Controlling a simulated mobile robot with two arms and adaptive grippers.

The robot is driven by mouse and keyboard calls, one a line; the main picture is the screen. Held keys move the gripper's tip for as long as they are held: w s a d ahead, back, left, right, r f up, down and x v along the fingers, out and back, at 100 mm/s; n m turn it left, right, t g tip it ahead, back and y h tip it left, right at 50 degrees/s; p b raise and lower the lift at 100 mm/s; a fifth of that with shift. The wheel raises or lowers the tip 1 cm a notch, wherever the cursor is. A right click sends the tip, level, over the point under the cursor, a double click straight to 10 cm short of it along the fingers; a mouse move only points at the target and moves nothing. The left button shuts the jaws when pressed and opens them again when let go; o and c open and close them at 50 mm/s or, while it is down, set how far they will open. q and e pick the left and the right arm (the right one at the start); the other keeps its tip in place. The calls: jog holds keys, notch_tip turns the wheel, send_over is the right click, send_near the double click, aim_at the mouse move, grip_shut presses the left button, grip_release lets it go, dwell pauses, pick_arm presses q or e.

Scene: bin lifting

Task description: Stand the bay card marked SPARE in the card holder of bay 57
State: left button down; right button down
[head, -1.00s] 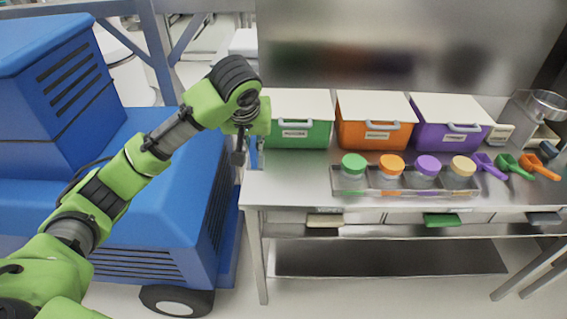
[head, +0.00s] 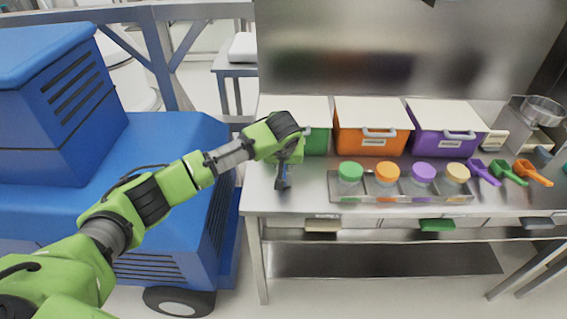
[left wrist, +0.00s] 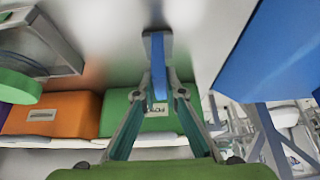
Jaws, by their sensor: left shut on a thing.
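My left gripper (head: 283,174) is over the front left of the steel bench, in front of the green bin (head: 317,141). In the left wrist view the left gripper (left wrist: 158,92) is shut on a slim blue thing (left wrist: 158,66) with a wider greyish end pointing away. I cannot tell for sure what it is; no writing shows on it. I cannot make out a card marked SPARE or a holder marked 57. My right gripper is not in view.
An orange bin (head: 372,140) and a purple bin (head: 444,142) stand right of the green one. A tray (head: 335,188) holds several lidded jars. Purple, green and orange scoops (head: 533,172) lie at the right. A blue machine (head: 160,150) stands left of the bench (head: 262,203).

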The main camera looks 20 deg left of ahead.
pick_arm(q)
jog(key=shift+f, duration=0.1)
jog(key=c, duration=2.1)
grip_release()
